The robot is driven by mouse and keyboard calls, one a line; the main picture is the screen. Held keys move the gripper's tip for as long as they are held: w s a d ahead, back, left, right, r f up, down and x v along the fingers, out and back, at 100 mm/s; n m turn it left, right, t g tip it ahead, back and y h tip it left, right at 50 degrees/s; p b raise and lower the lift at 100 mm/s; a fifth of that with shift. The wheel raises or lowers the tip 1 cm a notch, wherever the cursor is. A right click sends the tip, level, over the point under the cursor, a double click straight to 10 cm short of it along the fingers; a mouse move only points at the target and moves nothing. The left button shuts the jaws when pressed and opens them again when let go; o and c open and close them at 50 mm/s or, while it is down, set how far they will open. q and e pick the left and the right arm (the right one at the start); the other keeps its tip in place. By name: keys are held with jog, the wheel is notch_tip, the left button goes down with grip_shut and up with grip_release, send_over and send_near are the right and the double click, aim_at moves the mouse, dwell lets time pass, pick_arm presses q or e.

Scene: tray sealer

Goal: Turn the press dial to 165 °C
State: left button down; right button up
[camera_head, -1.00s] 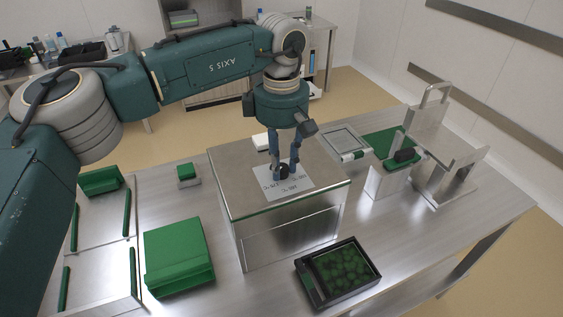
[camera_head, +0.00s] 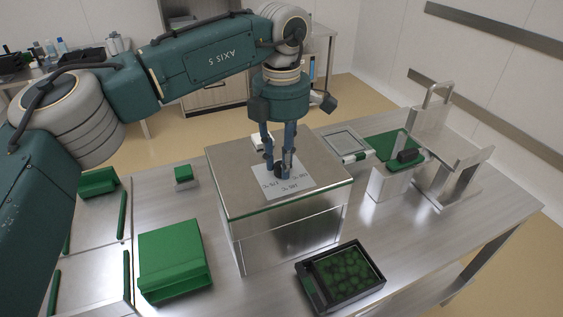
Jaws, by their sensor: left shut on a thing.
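The press dial (camera_head: 279,170) is a small black knob on a white label plate (camera_head: 290,188) on top of the steel press (camera_head: 230,186). Temperature marks are printed on the plate, but they are too small to read surely. My left gripper (camera_head: 279,166) points down from above and is shut on the dial, with its blue fingers on either side. The fingers partly hide the dial, so its pointer setting cannot be told. My right gripper is not in view.
A black tray with green contents (camera_head: 345,272) stands in front of the press. A green box (camera_head: 172,262) and a small green-topped block (camera_head: 183,174) are to its left. A metal stand (camera_head: 440,150) with a green plate is at the right.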

pick_arm(q)
jog(key=shift+n, duration=0.9)
jog(key=shift+r, duration=0.1)
jog(key=c, duration=1.4)
grip_release()
notch_tip(320, 180, up, 12)
